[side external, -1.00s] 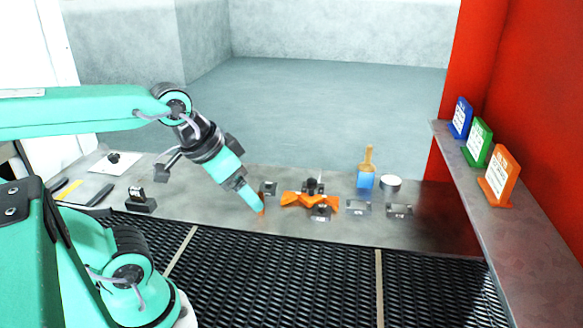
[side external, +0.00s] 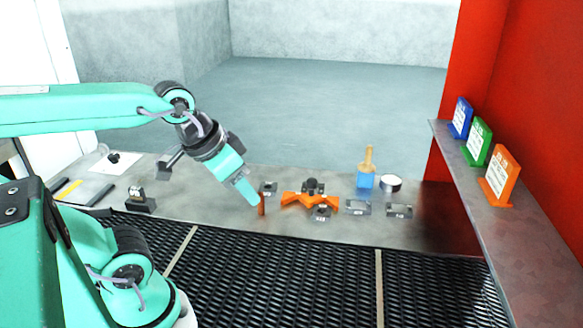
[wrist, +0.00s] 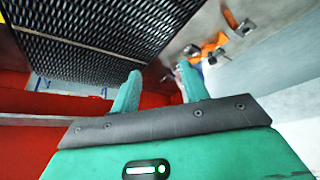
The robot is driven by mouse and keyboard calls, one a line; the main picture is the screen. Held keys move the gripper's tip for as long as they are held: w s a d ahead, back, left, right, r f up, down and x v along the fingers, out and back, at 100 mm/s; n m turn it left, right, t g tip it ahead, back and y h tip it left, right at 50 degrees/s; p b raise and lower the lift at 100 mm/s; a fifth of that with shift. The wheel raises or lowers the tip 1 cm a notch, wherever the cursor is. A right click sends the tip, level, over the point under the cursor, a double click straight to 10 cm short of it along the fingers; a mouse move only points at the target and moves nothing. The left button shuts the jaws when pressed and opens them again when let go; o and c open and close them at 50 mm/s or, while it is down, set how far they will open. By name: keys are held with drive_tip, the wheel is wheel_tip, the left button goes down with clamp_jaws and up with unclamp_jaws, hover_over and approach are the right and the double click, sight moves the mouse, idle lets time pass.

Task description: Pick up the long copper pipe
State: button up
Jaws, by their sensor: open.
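A small reddish-brown upright piece (side external: 262,204), which looks like the copper pipe, stands on the grey bench strip just right of my fingertips. Its full length cannot be made out. My gripper (side external: 252,199) points down and to the right, with its tips close beside the piece; whether they touch it is unclear. In the wrist view my two teal fingers (wrist: 159,70) are apart, with nothing clearly held between them. A small pale pinkish spot shows by the right fingertip there, too blurred to identify.
An orange bracket-like fixture (side external: 310,202) and small grey labelled blocks (side external: 357,208) stand right of my gripper. Behind are a blue holder with a brush (side external: 366,180) and a white round tin (side external: 391,183). The black mesh belt (side external: 290,275) in front is clear. A shelf (side external: 475,185) holds coloured signs.

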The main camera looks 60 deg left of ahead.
drive_tip(key=w+a+f+g, duration=0.1)
drive_tip(key=w+a+g, duration=0.1)
drive_tip(key=w+a, duration=0.3)
drive_tip(key=n+g, duration=0.2)
drive_tip(key=g, duration=0.1)
hover_over(260, 194)
drive_tip(key=f, duration=1.4)
drive_tip(key=shift+s+d+f, duration=0.1)
drive_tip(key=shift+d, duration=0.25)
drive_tip(key=shift+a+f+g, duration=0.3)
drive_tip(key=shift+a+f, duration=0.05)
drive_tip(key=shift+f, duration=1.4)
drive_tip(key=shift+f, duration=2.55)
